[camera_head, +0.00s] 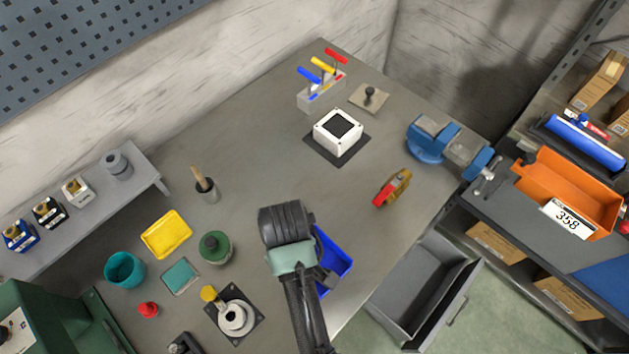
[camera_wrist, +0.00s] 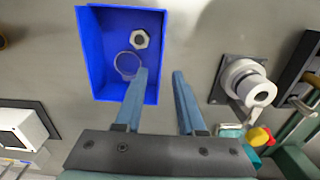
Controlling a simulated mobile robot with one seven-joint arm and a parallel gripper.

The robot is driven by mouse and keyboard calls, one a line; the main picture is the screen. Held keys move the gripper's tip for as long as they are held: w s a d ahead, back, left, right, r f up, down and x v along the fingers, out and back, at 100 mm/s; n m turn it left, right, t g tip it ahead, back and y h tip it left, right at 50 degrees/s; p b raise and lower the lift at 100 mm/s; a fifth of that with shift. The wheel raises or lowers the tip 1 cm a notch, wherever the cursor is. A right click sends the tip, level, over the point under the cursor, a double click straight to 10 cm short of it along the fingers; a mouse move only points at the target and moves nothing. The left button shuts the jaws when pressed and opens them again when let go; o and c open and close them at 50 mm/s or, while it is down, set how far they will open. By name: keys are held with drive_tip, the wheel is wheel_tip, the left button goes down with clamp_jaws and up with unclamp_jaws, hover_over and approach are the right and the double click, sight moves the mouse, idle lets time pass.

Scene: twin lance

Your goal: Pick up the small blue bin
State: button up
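The small blue bin (camera_wrist: 88,50) is in the upper left of the wrist view, lying on the grey bench. It holds a metal hex nut (camera_wrist: 139,39) and a thin ring (camera_wrist: 117,65). My gripper (camera_wrist: 160,73) is open and empty. Its left finger overlaps the inside of the bin in the picture and its right finger is outside, with the bin's right wall between them. I cannot tell the height of the fingertips over the wall. In the head view my arm hides the left part of the blue bin (camera_head: 335,262), and my fingers are hidden.
A grey open drawer (camera_head: 425,285) juts out beyond the bench edge near the bin. A round fixture on a dark plate (camera_head: 234,318) and a green-lidded jar (camera_head: 215,247) stand left of my arm. A blue vise (camera_head: 428,140) sits at the right. The bench middle is fairly clear.

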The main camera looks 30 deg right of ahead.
drive_tip(key=f, duration=0.3)
drive_tip(key=f+p, duration=0.1)
drive_tip(key=shift+s+d+f, duration=0.1)
drive_tip(key=shift+s+f, duration=0.25)
drive_tip(key=shift+f, duration=0.05)
drive_tip(key=shift+w+f, duration=0.1)
drive_tip(key=shift+f, duration=0.3)
clamp_jaws()
idle(0.8)
